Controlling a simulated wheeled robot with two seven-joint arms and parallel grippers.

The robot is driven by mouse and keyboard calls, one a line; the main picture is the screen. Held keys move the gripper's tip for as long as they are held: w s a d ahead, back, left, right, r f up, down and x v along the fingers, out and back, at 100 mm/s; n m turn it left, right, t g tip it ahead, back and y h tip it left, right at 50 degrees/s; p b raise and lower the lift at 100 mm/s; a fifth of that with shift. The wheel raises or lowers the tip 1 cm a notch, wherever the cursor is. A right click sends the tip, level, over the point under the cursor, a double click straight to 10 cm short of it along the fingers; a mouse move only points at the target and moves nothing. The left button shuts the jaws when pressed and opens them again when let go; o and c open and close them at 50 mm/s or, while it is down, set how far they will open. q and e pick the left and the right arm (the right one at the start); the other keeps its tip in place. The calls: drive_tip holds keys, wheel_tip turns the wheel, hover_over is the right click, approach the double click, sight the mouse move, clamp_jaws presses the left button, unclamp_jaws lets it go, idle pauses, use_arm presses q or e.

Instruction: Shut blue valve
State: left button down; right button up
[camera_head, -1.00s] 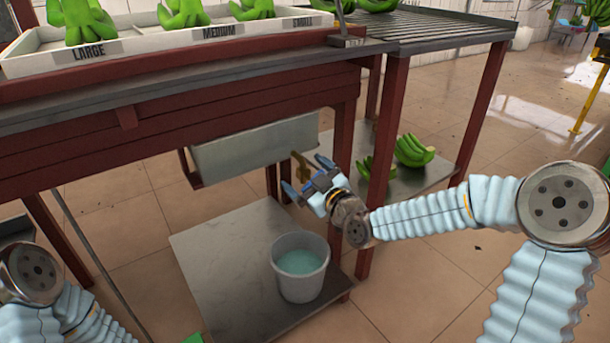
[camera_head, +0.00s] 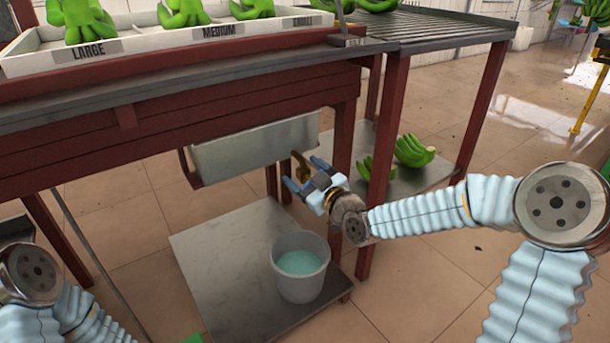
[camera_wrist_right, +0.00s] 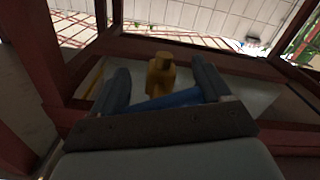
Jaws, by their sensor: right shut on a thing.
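The blue valve handle (camera_wrist_right: 172,100) lies crosswise between the fingers of my right gripper (camera_wrist_right: 160,90) in the right wrist view. The brass valve body (camera_wrist_right: 160,72) stands just beyond it. In the head view the brass valve (camera_head: 301,170) hangs below the right end of the grey metal trough (camera_head: 255,147). My right gripper (camera_head: 305,174) is there too, shut on the handle, with its fingers at either side. The wrist partly hides the handle in the head view. My left arm shows at the lower left, but its gripper is out of view.
A bucket of greenish water (camera_head: 300,285) stands below on a low grey shelf (camera_head: 215,250). A red table leg (camera_head: 343,140) is close behind my right wrist. Green bananas (camera_head: 413,150) lie on a shelf to the right. Labelled trays (camera_head: 150,45) sit on top.

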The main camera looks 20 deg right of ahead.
drive_tip(key=m+b, duration=0.1)
drive_tip(key=m, duration=0.2)
drive_tip(key=shift+f+b, duration=0.15)
drive_tip(key=shift+b, duration=0.15)
drive_tip(key=shift+m+b, duration=0.45)
drive_tip(key=shift+m, duration=1.05)
drive_tip(key=o, duration=1)
drive_tip(key=p+v, duration=0.1)
drive_tip(key=v, duration=1.2)
drive_tip(key=shift+s+d, duration=0.1)
drive_tip(key=shift+s, duration=0.3)
